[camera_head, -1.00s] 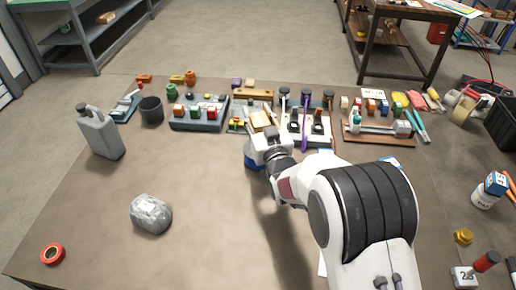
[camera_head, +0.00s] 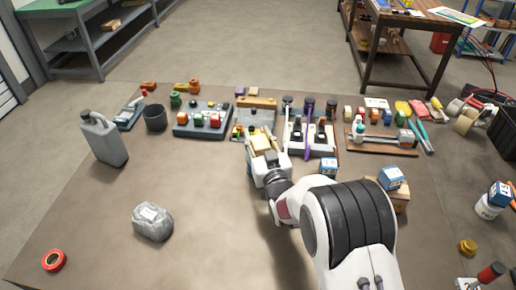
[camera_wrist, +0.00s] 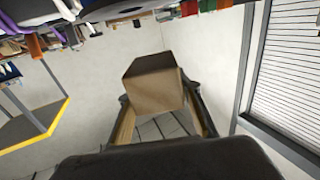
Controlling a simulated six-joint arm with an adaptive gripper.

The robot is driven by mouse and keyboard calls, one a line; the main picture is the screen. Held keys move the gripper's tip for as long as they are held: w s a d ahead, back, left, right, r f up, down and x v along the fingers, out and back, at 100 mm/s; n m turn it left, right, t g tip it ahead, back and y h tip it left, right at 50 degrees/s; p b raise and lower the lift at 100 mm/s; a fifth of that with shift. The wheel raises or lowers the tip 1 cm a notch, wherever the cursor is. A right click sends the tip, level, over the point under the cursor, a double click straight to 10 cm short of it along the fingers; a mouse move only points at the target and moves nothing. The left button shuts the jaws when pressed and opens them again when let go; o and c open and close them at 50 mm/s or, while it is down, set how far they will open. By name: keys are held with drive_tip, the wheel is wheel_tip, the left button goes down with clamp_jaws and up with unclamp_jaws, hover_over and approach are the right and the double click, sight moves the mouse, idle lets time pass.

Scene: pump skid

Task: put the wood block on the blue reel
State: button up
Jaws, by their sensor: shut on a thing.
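In the wrist view the wood block (camera_wrist: 153,85), a plain brown cube, sits between the two fingers of my gripper (camera_wrist: 157,97), which is shut on it. In the head view my gripper (camera_head: 264,142) is held over the middle of the table, just in front of the back row of items. Its pale tan tip parts show there, but I cannot tell block from fingers. A small dark blue edge (camera_head: 249,171) shows beside and below my gripper; it may be the blue reel, mostly hidden by my gripper. The reel is not clearly seen in the wrist view.
A grey switch panel (camera_head: 309,137) and a block tray (camera_head: 203,121) stand at the back. Blue-and-white boxes (camera_head: 328,167) are right of my gripper. The front left table is mostly clear.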

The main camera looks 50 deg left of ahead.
sight(259, 151)
drive_tip(key=shift+f, duration=0.5)
drive_tip(key=shift+f, duration=1.9)
drive_tip(key=o, duration=1.1)
drive_tip(key=shift+f, duration=0.1)
drive_tip(key=shift+s+d, duration=0.25)
drive_tip(key=shift+d, duration=0.45)
drive_tip(key=shift+v, duration=5.25)
